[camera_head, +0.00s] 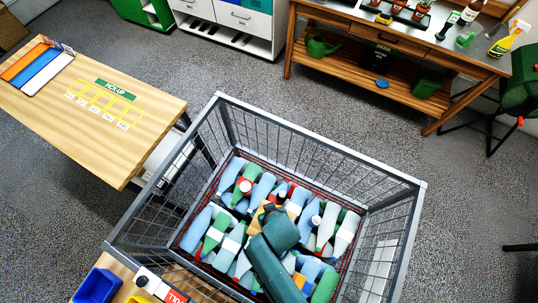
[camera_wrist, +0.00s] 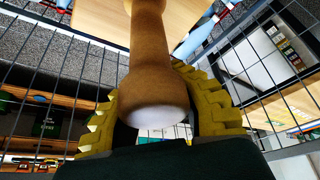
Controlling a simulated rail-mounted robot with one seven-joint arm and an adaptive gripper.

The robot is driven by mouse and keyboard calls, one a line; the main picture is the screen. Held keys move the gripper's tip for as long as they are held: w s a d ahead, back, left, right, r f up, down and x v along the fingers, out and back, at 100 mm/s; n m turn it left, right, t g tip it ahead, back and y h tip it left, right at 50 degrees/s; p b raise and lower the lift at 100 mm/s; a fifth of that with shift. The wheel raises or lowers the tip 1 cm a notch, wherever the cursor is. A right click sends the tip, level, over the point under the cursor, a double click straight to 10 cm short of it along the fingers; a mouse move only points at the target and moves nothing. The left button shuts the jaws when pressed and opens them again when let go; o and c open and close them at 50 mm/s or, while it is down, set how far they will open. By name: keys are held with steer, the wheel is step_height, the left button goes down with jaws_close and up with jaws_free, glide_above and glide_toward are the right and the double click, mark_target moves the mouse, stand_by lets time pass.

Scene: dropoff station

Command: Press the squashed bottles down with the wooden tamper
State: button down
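The wooden tamper (camera_wrist: 150,60) has a brown handle with a rounded, pale-ended knob, seen close up in the wrist view. The yellow ridged fingers of my gripper (camera_wrist: 158,108) lie on both sides of the knob, shut on it. The handle runs away to a flat tan surface, probably the tamper's plate. In the head view a little tan wood (camera_head: 256,222) shows beside my green arm end, which hides the rest. Squashed bottles (camera_head: 221,228), blue, green and white, fill the bottom of the wire cage (camera_head: 305,135). Whether the tamper touches them I cannot tell.
The cage's tall mesh walls and grey rim surround my arm end. A wooden pick-up table (camera_head: 130,160) stands at the left. A blue bin (camera_head: 97,287) is at the lower left. A workbench (camera_head: 400,45) with plants stands behind, with open floor between.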

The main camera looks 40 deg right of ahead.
step_height(320, 180, down, 25)
steer(key=b, duration=1.5)
steer(key=shift+b, duration=0.35)
steer(key=shift+w, duration=0.1)
steer(key=shift+f+b, duration=3.75)
steer(key=shift+f, duration=1.5)
steer(key=shift+d+f+b, duration=0.1)
steer(key=shift+f+b, duration=0.2)
steer(key=shift+w+d+f+b, duration=0.1)
steer(key=shift+d+f+b, duration=0.3)
steer(key=shift+f+b, duration=0.15)
steer(key=shift+f, duration=0.2)
